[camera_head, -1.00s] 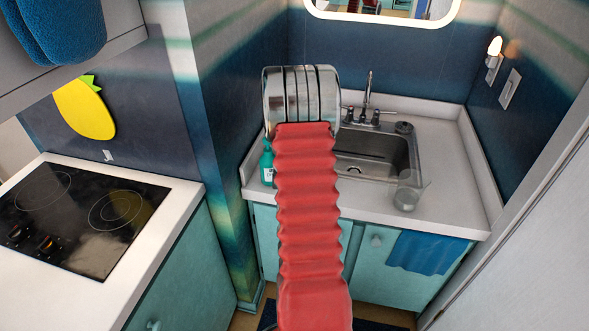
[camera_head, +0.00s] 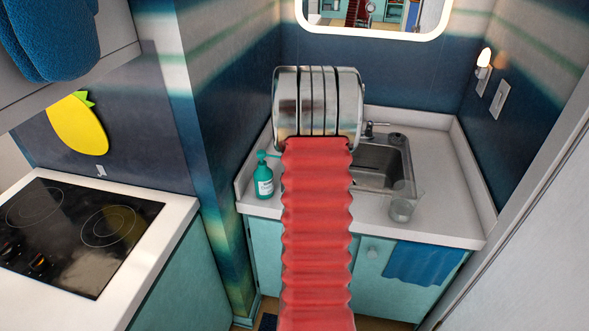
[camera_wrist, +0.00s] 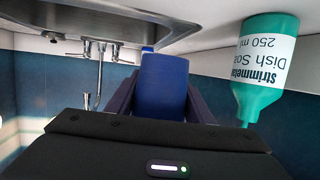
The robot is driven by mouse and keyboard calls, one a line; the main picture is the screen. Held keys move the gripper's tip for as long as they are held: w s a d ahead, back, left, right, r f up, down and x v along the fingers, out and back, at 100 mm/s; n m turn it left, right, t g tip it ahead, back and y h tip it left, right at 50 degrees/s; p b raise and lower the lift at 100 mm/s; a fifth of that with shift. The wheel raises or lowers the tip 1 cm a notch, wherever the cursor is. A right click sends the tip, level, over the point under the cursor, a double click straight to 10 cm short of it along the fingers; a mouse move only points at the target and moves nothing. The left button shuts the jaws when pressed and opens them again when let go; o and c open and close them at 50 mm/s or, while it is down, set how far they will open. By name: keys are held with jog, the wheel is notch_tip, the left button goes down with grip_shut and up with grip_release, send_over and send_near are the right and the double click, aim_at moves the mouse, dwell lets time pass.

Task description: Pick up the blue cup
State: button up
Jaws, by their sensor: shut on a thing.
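The blue cup (camera_wrist: 164,75) is in the middle of the wrist view, between the dark fingers of my gripper (camera_wrist: 163,92). My gripper is shut on it. The wrist view is upside down, with the counter along the top. I cannot tell whether the cup touches the counter. In the head view, my red arm and its metal end hide both the cup and the gripper.
A green dish soap bottle (camera_wrist: 265,65) stands close beside the gripper; it also shows in the head view (camera_head: 264,180). The sink (camera_head: 382,165) is to the right, with a clear glass (camera_head: 402,205) near its front corner. Walls enclose the counter.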

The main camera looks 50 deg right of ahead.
jog(key=s+d, duration=0.3)
jog(key=s, duration=0.4)
jog(key=s+d, duration=0.3)
jog(key=s, duration=0.3)
jog(key=shift+s, duration=0.35)
jog(key=shift+s, duration=0.1)
dwell(0.3)
